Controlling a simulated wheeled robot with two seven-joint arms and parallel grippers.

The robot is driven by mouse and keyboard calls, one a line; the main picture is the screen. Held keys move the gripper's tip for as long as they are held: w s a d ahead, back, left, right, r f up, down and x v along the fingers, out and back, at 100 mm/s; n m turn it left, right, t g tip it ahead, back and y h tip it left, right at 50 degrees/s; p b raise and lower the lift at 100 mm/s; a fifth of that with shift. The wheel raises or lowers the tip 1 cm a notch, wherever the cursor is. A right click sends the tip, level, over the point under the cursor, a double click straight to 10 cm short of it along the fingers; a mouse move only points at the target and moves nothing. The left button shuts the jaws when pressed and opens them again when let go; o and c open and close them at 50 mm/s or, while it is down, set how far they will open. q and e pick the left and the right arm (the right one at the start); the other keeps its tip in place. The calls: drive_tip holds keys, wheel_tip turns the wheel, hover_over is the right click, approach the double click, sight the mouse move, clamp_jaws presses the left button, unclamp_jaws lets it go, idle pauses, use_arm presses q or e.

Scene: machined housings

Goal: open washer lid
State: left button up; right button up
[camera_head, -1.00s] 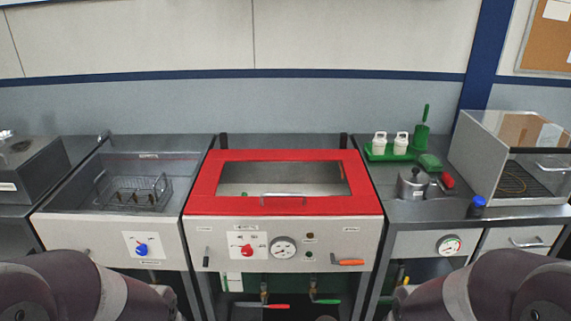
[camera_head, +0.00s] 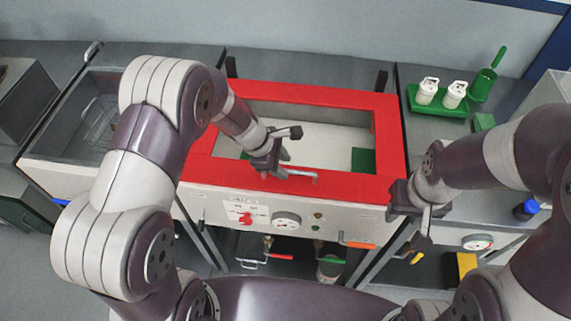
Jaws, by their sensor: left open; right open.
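The washer (camera_head: 273,211) stands in the middle, with a red lid (camera_head: 388,135) that lies shut on its top. The lid has a large window, through which a pale basin and a green patch show. A metal bar handle (camera_head: 308,175) sits at the lid's front edge. My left gripper (camera_head: 279,170) is open over the front of the lid, at the handle's left end. I cannot tell whether it touches the handle. My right gripper (camera_head: 424,236) is open and empty, by the washer's front right corner, away from the handle.
A sink (camera_head: 52,145) with a wire basket is on the left, partly behind my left arm. Valve handles hang below the washer's front panel.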

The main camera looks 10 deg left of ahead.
sight(288, 170)
use_arm(q)
drive_tip(key=shift+x, duration=1.25)
drive_tip(key=shift+w+f, duration=0.2)
drive_tip(key=shift+w, duration=0.05)
drive_tip(key=shift+s, duration=0.15)
drive_tip(key=shift+c, duration=1)
clamp_jaws()
drive_tip(key=w+r+p, duration=0.5)
drive_tip(key=r+p, duration=0.4)
drive_tip(key=r, duration=0.2)
drive_tip(key=w+r+p, duration=0.6)
drive_tip(key=r+p, duration=0.3)
drive_tip(key=r, duration=0.2)
drive_tip(key=shift+r, duration=0.25)
drive_tip(key=shift+a, duration=0.1)
